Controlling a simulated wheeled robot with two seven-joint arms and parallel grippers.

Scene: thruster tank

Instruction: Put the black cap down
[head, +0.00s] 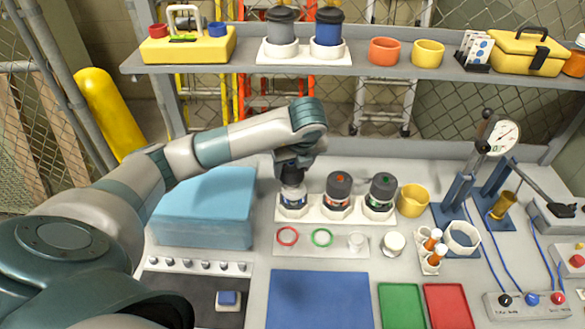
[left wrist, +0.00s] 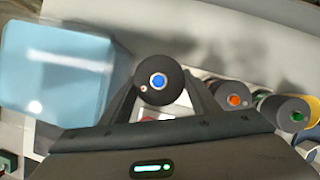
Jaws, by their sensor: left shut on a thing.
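My left gripper (head: 293,167) is above the left end of the white rack (head: 313,213), pointing down. It is shut on the black cap (left wrist: 153,94), which has a blue dot on top and sits between the fingers in the left wrist view. Right under it in the head view stands a jar (head: 292,197) with a white top and blue label. I cannot tell whether the cap touches the jar. My right gripper is not in view.
A blue box (head: 205,205) is at left. In front lie a ring tray (head: 305,248) and a clear blue mat (head: 318,298). A shelf (head: 370,72) runs behind.

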